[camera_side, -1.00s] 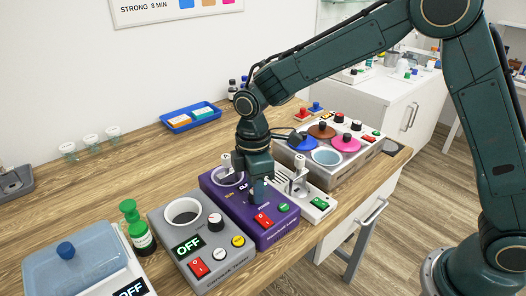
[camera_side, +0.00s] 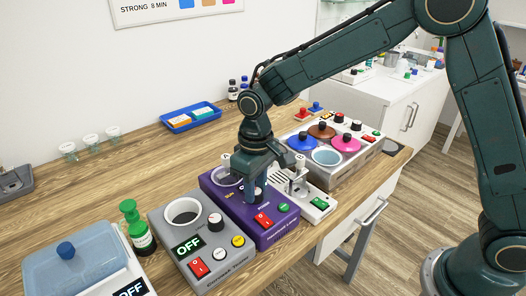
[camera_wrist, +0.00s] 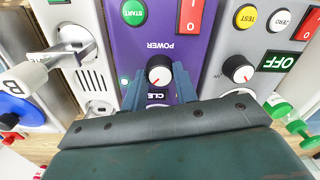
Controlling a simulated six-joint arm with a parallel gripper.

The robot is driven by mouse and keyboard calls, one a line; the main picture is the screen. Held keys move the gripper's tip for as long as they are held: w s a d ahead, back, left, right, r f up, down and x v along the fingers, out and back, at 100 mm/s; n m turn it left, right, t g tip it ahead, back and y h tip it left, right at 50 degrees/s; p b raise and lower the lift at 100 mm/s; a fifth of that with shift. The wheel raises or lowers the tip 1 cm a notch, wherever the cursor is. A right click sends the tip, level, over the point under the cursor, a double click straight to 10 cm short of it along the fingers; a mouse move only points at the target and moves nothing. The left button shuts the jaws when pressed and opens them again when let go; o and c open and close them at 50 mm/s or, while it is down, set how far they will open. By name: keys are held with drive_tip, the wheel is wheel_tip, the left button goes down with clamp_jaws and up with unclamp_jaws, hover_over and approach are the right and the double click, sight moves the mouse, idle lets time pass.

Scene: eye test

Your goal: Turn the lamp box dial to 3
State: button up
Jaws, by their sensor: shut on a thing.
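The purple box, which I take as the lamp box (camera_side: 231,206), stands on the wooden bench, with a red switch (camera_side: 263,219) and a green START button (camera_wrist: 133,12). In the side view my gripper (camera_side: 254,195) comes down onto the box top and mostly hides the dial. The dial's scale is partly hidden, and I cannot read its setting.
A grey box (camera_side: 206,259) with its own dial (camera_side: 215,222) stands close on the left. A white device (camera_side: 318,207) with metal levers stands close on the right. A green bottle (camera_side: 138,230) and a blue tray (camera_side: 191,118) are farther off. Bare bench lies behind the boxes.

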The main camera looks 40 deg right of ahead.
sight(258, 190)
drive_tip(key=m, duration=0.6)
idle(0.6)
drive_tip(key=o, duration=1)
drive_tip(key=shift+r, duration=0.15)
drive_tip(key=r, duration=1.3)
drive_tip(key=shift+s+d+r, duration=0.1)
drive_tip(key=shift+d+r, duration=0.15)
drive_tip(key=shift+r, duration=0.05)
